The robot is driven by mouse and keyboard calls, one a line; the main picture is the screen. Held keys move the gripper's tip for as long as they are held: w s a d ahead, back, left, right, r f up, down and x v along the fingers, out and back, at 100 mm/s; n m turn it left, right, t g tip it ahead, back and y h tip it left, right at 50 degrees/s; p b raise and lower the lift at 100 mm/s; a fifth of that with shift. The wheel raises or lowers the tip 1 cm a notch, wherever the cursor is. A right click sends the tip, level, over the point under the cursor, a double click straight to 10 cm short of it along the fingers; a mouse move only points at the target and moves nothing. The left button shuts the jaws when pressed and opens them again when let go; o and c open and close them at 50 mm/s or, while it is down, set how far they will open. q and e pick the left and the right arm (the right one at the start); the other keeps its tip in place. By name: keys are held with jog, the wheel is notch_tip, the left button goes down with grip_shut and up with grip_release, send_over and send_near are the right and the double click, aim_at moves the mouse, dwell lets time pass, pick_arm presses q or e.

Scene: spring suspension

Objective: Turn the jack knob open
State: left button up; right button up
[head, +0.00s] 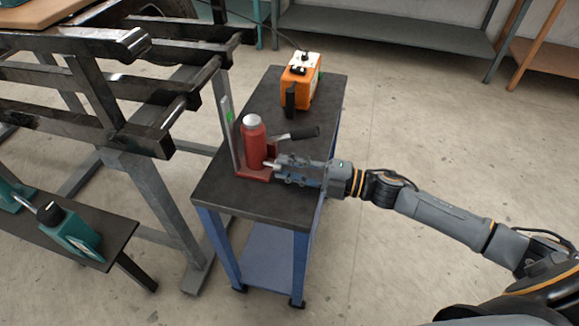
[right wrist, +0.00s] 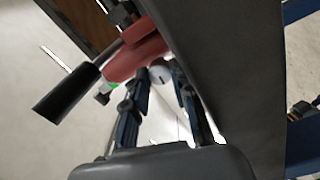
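The red jack (head: 253,147), with a silver top, stands upright on its red base (head: 252,172) on a dark-topped cart. A black-gripped handle (head: 300,132) sticks out to its right. The handle also shows in the right wrist view (right wrist: 66,94). A small pale round knob (right wrist: 160,73) sits low on the jack's side. My right gripper (head: 275,166) reaches in from the right. In the right wrist view its fingertips (right wrist: 159,76) lie close on both sides of the knob and appear shut on it. My left gripper is in neither view.
The cart top (head: 305,145) carries an orange device (head: 301,80) behind the jack. A grey upright plate (head: 228,135) stands left of the jack. A dark metal frame (head: 130,90) is close on the left, with a teal jack-like device (head: 70,230) on a low bench.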

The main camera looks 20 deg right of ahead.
jog(key=o, duration=0.4)
jog(key=shift+o, duration=0.2)
jog(key=shift+f, duration=0.1)
jog(key=shift+m, duration=0.3)
